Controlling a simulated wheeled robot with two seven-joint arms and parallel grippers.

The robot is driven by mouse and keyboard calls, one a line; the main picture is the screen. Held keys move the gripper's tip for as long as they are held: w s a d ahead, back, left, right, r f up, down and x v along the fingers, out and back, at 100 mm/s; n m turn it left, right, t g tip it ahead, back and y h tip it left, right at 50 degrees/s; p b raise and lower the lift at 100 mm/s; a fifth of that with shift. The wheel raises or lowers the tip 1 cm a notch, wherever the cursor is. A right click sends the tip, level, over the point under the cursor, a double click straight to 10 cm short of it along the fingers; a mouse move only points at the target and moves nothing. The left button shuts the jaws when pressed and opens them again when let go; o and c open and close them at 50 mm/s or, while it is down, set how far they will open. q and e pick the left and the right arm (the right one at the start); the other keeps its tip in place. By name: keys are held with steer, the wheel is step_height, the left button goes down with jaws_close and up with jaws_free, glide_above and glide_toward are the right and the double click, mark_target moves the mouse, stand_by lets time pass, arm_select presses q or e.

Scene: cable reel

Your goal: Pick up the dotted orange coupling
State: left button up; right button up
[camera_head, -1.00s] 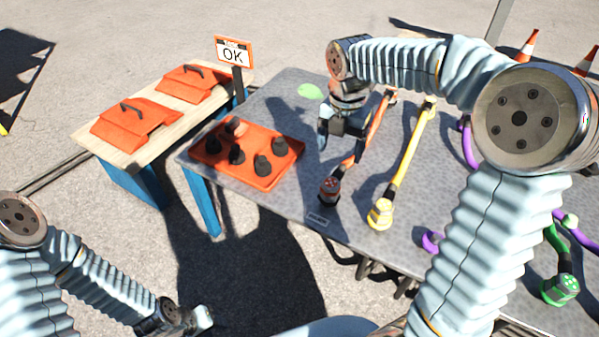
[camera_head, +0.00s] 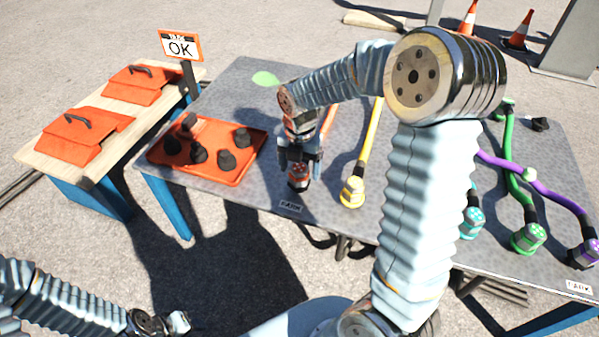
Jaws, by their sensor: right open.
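The dotted orange coupling (camera_head: 299,177) is at the near end of the orange cable (camera_head: 328,122), by the front edge of the grey table. It is dark with an orange-red dotted face. My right gripper (camera_head: 299,165) is open and right over the coupling, pointing down, with a finger to each side in the picture. Whether the fingers touch it I cannot tell. The gripper and wrist hide part of the cable. My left gripper (camera_head: 180,322) is low at the bottom left, away from the table; its jaws are too small to read.
An orange tray (camera_head: 245,172) with several black caps lies left of the coupling. A yellow coupling (camera_head: 352,192) is close on the right. Teal, green (camera_head: 528,237) and purple couplings lie farther right.

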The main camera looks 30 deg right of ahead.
steer(key=shift+f, duration=0.65)
steer(key=c, duration=1.2)
steer(key=shift+o, duration=0.2)
steer(key=shift+r, duration=0.15)
